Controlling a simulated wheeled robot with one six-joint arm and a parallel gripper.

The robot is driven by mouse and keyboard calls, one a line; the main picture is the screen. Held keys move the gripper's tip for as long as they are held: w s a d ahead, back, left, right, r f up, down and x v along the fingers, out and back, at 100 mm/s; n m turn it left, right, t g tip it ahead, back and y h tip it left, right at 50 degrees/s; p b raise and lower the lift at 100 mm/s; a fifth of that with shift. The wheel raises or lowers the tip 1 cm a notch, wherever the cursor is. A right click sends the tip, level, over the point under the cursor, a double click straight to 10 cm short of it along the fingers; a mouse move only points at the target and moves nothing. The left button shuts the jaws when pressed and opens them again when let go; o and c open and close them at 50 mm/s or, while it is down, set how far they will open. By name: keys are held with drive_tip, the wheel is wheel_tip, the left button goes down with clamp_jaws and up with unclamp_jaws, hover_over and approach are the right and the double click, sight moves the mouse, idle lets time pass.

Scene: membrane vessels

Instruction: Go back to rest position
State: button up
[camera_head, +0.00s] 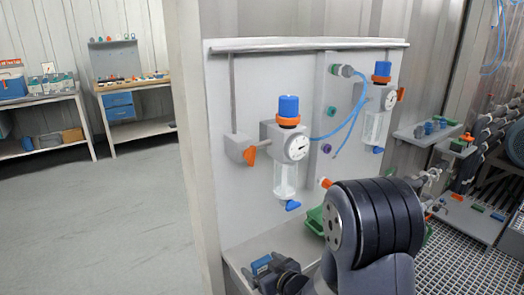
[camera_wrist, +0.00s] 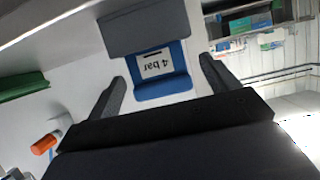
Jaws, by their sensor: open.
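My gripper (camera_wrist: 162,88) is open in the wrist view, with one dark finger on each side of a blue block with a white label reading "4 bar" (camera_wrist: 163,80). I cannot tell whether the fingers touch it. A grey part (camera_wrist: 145,27) adjoins the block at the top. In the head view, the dark end of my arm (camera_head: 283,282) is low at the bottom, beside a small blue piece (camera_head: 261,264) at the panel's ledge. The fingertips are not clear there.
A grey panel (camera_head: 225,100) carries two filter regulators with blue knobs, the nearer one (camera_head: 287,150) left of the other (camera_head: 376,115). A green tray (camera_head: 315,219) lies behind my arm. Benches (camera_head: 135,85) stand at the far left, with open floor (camera_head: 110,220) before them.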

drive_tip(key=r+p, duration=0.2)
drive_tip(key=r, duration=0.1)
drive_tip(key=r+p, duration=0.6)
drive_tip(key=shift+w+a+r, duration=0.15)
drive_tip(key=shift+w+r, duration=0.15)
drive_tip(key=shift+m+t+h, duration=0.4)
drive_tip(key=shift+m+h, duration=0.4)
drive_tip(key=shift+h, duration=0.1)
drive_tip(key=shift+s+d+f, duration=0.1)
drive_tip(key=shift+d+f, duration=0.45)
drive_tip(key=shift+f, duration=0.3)
drive_tip(key=shift+s+d+f, duration=0.15)
drive_tip(key=shift+d+f, duration=0.35)
drive_tip(key=shift+f, duration=0.3)
drive_tip(key=shift+s+d+f, duration=0.1)
drive_tip(key=shift+d+f, duration=0.45)
drive_tip(key=shift+f, duration=0.3)
drive_tip(key=shift+r+p, duration=0.15)
drive_tip(key=shift+p, duration=0.2)
